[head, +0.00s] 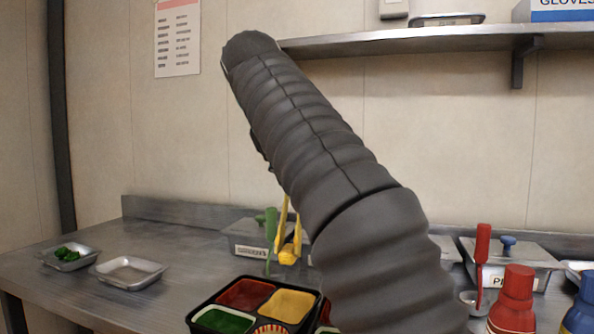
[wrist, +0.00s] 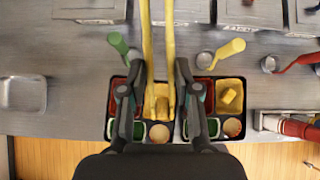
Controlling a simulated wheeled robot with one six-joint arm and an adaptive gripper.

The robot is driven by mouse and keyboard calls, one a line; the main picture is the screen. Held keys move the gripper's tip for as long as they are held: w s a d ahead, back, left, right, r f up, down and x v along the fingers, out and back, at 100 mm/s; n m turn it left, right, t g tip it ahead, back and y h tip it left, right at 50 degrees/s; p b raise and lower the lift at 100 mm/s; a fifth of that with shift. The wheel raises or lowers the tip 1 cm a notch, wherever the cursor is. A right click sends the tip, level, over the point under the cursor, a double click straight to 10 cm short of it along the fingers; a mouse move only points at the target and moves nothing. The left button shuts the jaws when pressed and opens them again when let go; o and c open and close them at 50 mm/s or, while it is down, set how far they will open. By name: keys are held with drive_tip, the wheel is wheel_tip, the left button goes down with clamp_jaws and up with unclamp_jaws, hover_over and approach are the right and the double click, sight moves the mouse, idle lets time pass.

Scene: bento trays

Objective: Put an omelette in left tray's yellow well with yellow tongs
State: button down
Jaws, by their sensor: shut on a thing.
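My gripper (wrist: 160,82) is shut on the yellow tongs (wrist: 147,45), with one tong arm beside each finger. In the head view the tongs (head: 281,222) hang down and a yellow omelette (head: 288,255) sits at their tips, above and behind the left tray. The left tray (head: 196,316) is black, with red, green and yellow wells and a round patterned item; its yellow well (head: 290,304) looks empty there. In the wrist view the left tray (wrist: 108,128) lies under the gripper, its yellow well partly covered. The right tray (wrist: 243,120) holds an omelette (wrist: 229,95) in its yellow well.
A green handle (wrist: 118,43) and a yellow handle (wrist: 237,46) stand behind the trays. Lidded containers (head: 245,236) line the back. Red bottles (head: 514,302) and a red-handled utensil (head: 483,250) stand right. An empty metal pan (head: 129,272) and one with greens (head: 68,257) lie left.

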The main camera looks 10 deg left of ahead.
drive_tip(key=shift+w+f, duration=0.1)
drive_tip(key=shift+w, duration=0.3)
wheel_tip(320, 180, down, 8)
drive_tip(key=b, duration=0.3)
drive_tip(key=shift+s+p, duration=0.3)
drive_tip(key=shift+p, duration=0.05)
idle(0.7)
drive_tip(key=shift+f+b, duration=0.8)
drive_tip(key=shift+f, duration=0.35)
idle(0.4)
